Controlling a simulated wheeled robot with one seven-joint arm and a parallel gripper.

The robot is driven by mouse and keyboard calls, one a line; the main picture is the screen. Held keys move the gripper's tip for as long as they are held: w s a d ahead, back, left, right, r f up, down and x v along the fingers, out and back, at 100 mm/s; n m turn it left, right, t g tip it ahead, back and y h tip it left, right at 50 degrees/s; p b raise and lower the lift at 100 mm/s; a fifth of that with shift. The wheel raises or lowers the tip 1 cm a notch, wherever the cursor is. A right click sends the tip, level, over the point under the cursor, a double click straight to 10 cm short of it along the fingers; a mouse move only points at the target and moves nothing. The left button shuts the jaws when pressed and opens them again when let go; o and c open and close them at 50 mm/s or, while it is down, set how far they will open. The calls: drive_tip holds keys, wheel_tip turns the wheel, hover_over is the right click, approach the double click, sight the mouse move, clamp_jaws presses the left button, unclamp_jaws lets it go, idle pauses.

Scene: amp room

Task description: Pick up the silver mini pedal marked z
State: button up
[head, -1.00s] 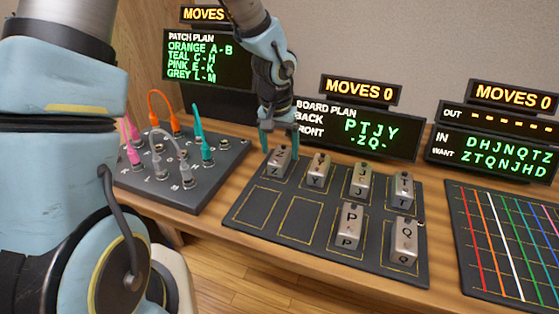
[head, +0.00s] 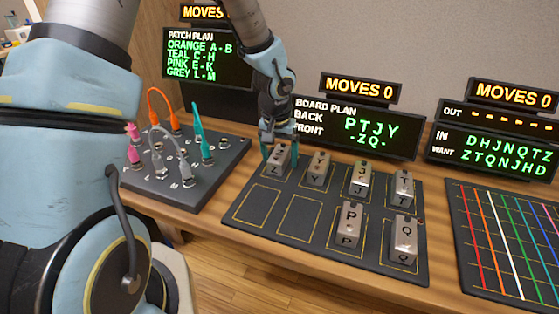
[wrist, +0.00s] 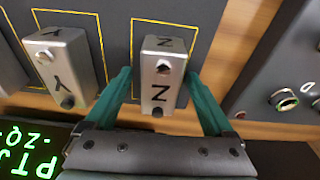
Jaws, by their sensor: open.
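The silver mini pedal marked Z (head: 277,163) stands in the back-left slot of the dark pedal board (head: 256,236). In the wrist view the Z pedal (wrist: 163,75) sits between the two teal fingers of my gripper (wrist: 162,100). My gripper (head: 279,150) is open and lowered around the pedal, one finger on each side. In the wrist view small gaps show between the fingers and the pedal's sides. Part of the pedal's top is hidden by my gripper in the head view.
The Y pedal (head: 318,169) stands close beside it; pedals J (head: 360,179), T (head: 403,188), P (head: 350,225) and Q (head: 404,240) share the board. Two front-left slots are empty. A patch panel (head: 215,177) with cables is at left; the board plan screen (head: 388,147) stands behind.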

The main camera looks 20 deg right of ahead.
drive_tip(key=shift+c, duration=0.3)
clamp_jaws()
idle(0.6)
